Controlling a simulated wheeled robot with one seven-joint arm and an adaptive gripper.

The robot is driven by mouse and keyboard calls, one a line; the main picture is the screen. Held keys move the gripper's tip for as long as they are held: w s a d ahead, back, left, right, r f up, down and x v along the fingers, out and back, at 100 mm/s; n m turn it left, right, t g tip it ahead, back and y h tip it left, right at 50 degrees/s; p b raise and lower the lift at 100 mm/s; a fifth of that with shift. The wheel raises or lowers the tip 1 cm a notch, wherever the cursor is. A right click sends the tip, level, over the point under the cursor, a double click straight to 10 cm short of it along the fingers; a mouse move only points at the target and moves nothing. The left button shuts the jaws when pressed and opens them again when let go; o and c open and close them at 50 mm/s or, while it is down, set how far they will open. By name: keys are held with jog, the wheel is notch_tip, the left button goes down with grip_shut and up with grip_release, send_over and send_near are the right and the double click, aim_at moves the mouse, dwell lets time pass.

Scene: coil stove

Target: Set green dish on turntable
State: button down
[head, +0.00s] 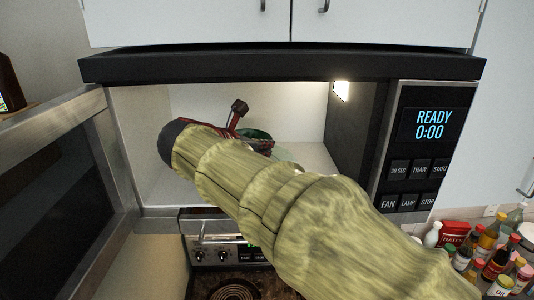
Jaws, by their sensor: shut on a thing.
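The green dish (257,133) is inside the open microwave, partly hidden behind my gripper. My gripper (262,145) reaches into the cavity from the lower right and is shut on the dish; my arm covers much of the hold. A pale, glassy piece of the turntable (283,154) shows just right of and below the dish. Whether the dish touches the turntable or is held above it I cannot tell.
The microwave door (62,190) stands open at the left. The control panel (427,150) at the right reads READY 0:00. The stove (222,252) is below. Several bottles and packets (490,250) crowd the lower right. White cavity walls (185,105) enclose my gripper.

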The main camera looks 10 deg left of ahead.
jog(key=shift+w+d, duration=0.2)
jog(key=shift+w, duration=0.65)
jog(key=shift+f, duration=1.75)
jog(key=c, duration=2.5)
grip_release()
jog(key=shift+f, duration=0.2)
jog(key=o, duration=0.4)
jog(key=shift+o, duration=0.3)
jog(key=shift+r, duration=0.1)
jog(key=shift+s+r, duration=0.1)
jog(key=shift+r, duration=0.05)
jog(key=v, duration=1.2)
jog(key=shift+b, duration=0.4)
